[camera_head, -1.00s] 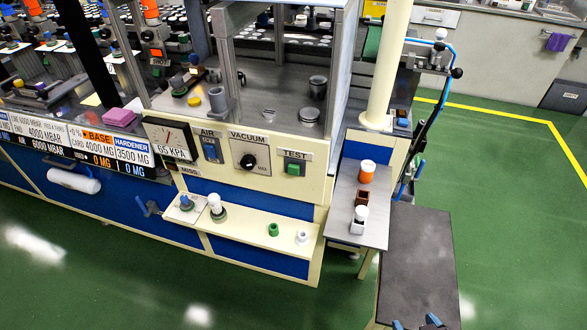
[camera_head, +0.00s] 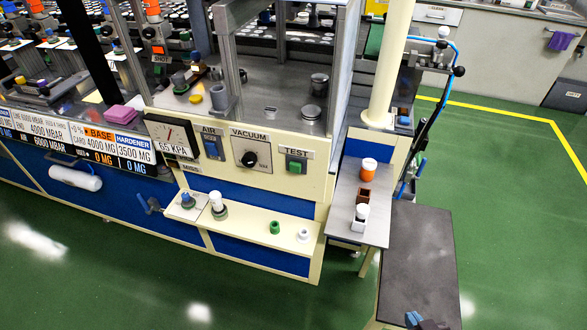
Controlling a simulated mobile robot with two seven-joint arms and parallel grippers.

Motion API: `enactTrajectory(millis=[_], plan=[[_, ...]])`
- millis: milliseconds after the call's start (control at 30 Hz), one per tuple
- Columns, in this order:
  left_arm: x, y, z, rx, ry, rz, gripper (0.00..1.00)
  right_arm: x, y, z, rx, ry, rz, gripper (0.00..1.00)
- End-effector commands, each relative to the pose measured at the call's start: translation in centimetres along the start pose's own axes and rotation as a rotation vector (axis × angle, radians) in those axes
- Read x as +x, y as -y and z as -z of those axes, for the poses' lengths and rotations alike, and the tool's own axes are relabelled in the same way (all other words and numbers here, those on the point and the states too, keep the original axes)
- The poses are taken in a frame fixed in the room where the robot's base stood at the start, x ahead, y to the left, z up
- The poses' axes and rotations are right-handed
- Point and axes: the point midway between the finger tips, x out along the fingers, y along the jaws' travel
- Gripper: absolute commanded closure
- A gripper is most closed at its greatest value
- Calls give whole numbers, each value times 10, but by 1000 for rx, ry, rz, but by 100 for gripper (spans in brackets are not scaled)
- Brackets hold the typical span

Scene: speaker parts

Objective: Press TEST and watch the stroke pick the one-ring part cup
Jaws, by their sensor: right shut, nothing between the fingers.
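The green TEST button (camera_head: 295,167) sits on the cream front panel under its TEST label, right of the VACUUM knob (camera_head: 250,159). The pressure gauge (camera_head: 170,139) reads 65 KPA. On the shelf below stand a green ring-like part (camera_head: 274,227) and a white one (camera_head: 303,235). A dark cup (camera_head: 319,83) and a metal round part (camera_head: 311,114) stand on the deck behind the panel. I cannot tell which cup has one ring. My left gripper is not in view.
A side shelf (camera_head: 345,228) holds an orange jar (camera_head: 368,170), a brown box and a white container. Upright posts frame the deck. Green floor is open at right.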

Motion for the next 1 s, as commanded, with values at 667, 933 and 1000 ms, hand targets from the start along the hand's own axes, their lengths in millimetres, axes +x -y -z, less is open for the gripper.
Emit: enactTrajectory(millis=[667, 933, 1000], plan=[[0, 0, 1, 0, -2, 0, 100, -5, -4, -8, -14, 16, -1, 100], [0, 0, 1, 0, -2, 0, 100, -3, -2, -4, -7, 8, -1, 100], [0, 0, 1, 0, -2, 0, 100, -2, -1, -2, -3, 5, -1, 100]])
